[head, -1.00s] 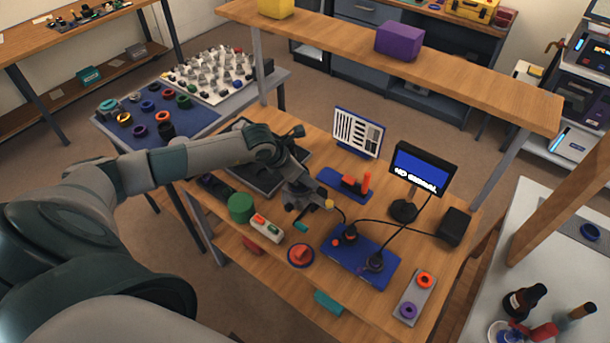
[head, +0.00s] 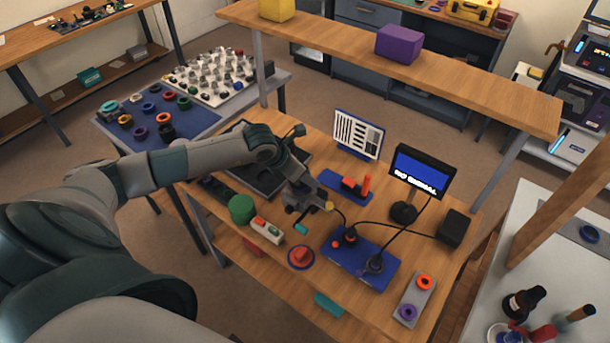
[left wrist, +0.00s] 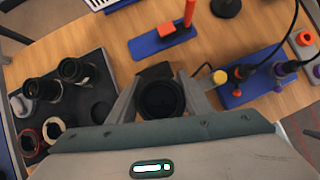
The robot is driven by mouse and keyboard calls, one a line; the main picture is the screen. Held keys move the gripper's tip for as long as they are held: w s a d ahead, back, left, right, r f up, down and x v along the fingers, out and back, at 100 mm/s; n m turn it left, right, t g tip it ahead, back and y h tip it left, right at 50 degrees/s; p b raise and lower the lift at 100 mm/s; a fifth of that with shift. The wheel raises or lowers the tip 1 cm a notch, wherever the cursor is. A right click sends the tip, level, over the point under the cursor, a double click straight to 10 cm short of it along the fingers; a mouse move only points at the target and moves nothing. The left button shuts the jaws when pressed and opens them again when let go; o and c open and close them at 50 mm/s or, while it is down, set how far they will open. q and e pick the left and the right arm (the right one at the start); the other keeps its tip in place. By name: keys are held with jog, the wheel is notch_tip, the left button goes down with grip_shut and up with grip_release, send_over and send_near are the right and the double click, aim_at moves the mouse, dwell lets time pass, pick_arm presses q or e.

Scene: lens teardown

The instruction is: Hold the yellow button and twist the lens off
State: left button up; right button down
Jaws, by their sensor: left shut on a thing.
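My left gripper (head: 304,197) reaches over the middle of the wooden bench. In the left wrist view its two fingers (left wrist: 161,101) are closed on the sides of a round black lens (left wrist: 161,98). A dark body shows just behind the lens, mostly hidden by it and the fingers. The yellow button (left wrist: 220,77) is a small round disc to the right of the fingers, apart from them. It also shows in the head view (head: 329,206), right beside the gripper. Nothing visible touches the button. My right gripper is not in view.
A blue plate (head: 366,277) with cabled knobs lies right of the gripper. A small screen (head: 422,171) stands behind it. A blue stand (head: 343,188) with red parts lies behind the gripper. A dark tray (left wrist: 102,88) holding lenses and rings is to the left.

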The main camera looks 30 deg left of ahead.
pick_arm(q)
jog(key=shift+r, duration=0.55)
dwell(0.4)
jog(key=shift+r+p, duration=0.75)
jog(key=shift+r, duration=1.65)
